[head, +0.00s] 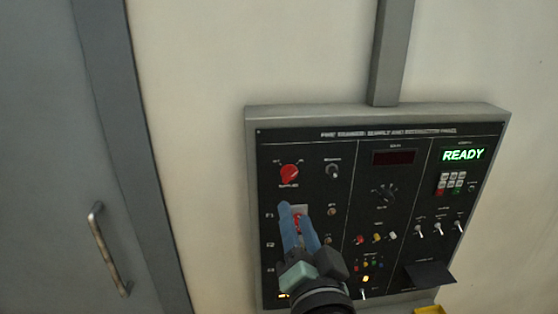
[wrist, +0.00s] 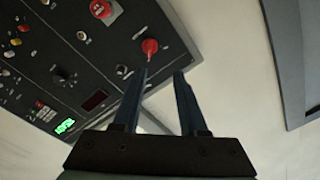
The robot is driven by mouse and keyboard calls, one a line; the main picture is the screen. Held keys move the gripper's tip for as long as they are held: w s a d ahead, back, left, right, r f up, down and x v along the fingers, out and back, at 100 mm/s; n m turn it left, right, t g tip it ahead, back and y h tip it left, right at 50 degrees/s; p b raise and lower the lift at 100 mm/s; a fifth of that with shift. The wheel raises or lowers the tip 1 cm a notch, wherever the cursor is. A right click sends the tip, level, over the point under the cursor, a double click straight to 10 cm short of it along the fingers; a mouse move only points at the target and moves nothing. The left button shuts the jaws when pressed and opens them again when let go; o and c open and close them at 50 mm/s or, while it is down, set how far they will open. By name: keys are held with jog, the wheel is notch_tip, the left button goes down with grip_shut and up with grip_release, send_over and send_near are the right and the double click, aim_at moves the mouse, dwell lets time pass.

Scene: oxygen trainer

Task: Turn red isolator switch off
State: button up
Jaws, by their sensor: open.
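The red isolator switch (head: 289,174) is a round red rotary knob at the upper left of the black panel. Its pointer looks slanted; small labels around it are too blurred to read. In the wrist view the red knob (wrist: 149,46) sits just beyond my fingertips, nearer the left finger. My gripper (head: 295,211) is open and empty, with its blue fingers in front of the panel, below the knob in the head view. It also shows in the wrist view (wrist: 160,72), fingers apart, with no visible contact with the knob.
A second red control (head: 297,222) on a pale plate shows between my fingers in the head view. The panel (head: 378,108) also has small switches, a dial, a keypad and a READY display (head: 463,155). A door handle (head: 108,250) is left.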

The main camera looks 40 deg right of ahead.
aim_at(290, 178)
jog(key=shift+m+g, duration=0.3)
jog(key=shift+m, duration=0.1)
jog(key=p+x, duration=0.1)
jog(key=x, duration=0.2)
jog(key=p+x, duration=0.2)
jog(key=x, duration=0.2)
jog(key=d+p+x, duration=0.1)
jog(key=x, duration=0.3)
jog(key=shift+s+d+f, duration=0.2)
jog(key=shift+f, duration=0.2)
jog(key=shift+p+x, duration=0.4)
jog(key=shift+x, duration=0.4)
jog(key=shift+f, duration=0.1)
jog(key=shift+a, duration=0.1)
grip_shut()
